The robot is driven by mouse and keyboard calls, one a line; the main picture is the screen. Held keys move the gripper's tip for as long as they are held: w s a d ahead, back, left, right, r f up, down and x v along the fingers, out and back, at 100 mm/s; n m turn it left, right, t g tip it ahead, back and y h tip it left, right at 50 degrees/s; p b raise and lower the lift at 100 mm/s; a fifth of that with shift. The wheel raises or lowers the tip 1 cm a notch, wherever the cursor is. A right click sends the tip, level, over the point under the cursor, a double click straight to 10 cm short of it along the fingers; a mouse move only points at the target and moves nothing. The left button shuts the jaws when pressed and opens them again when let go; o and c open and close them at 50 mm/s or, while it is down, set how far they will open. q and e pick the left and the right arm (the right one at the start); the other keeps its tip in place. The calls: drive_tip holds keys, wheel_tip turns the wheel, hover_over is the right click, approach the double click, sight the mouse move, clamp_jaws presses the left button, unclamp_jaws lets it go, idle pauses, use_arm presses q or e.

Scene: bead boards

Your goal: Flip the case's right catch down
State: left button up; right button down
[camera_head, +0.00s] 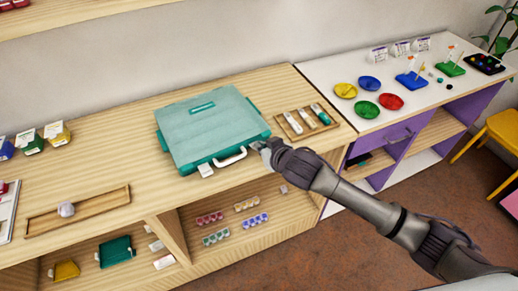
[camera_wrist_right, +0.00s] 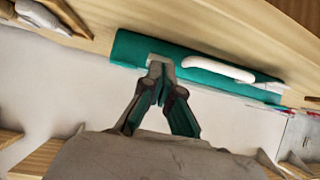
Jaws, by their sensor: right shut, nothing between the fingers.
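The teal case (camera_head: 205,125) lies closed on the wooden counter, its front edge facing me. Its white handle (camera_head: 230,157) is at the middle of that edge and also shows in the wrist view (camera_wrist_right: 217,69). The left catch (camera_head: 205,170) is a pale tab at the left of the handle. My right gripper (camera_head: 266,148) is shut and empty at the right end of the front edge. In the wrist view its fingertips (camera_wrist_right: 158,72) are at the pale right catch (camera_wrist_right: 156,60), which they partly hide. I cannot tell whether they touch it. My left gripper is not in view.
A wooden tray (camera_head: 328,128) with several tools lies right of the case. A long wooden tray (camera_head: 100,203) with a pale ball (camera_head: 66,209) lies at the left. Coloured dishes (camera_head: 367,109) stand on the white counter at the right. Bare counter lies left of the case.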

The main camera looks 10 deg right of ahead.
drive_tip(key=f+t+b, duration=0.1)
drive_tip(key=b, duration=0.1)
drive_tip(key=s+f+t+y+b, duration=0.1)
drive_tip(key=b, duration=0.1)
drive_tip(key=shift+d+b, duration=0.1)
drive_tip(key=shift+b, duration=0.2)
drive_tip(key=shift+r+t, duration=0.25)
drive_tip(key=shift+t, duration=0.05)
drive_tip(key=shift+w+r, duration=0.1)
drive_tip(key=shift+r, duration=0.1)
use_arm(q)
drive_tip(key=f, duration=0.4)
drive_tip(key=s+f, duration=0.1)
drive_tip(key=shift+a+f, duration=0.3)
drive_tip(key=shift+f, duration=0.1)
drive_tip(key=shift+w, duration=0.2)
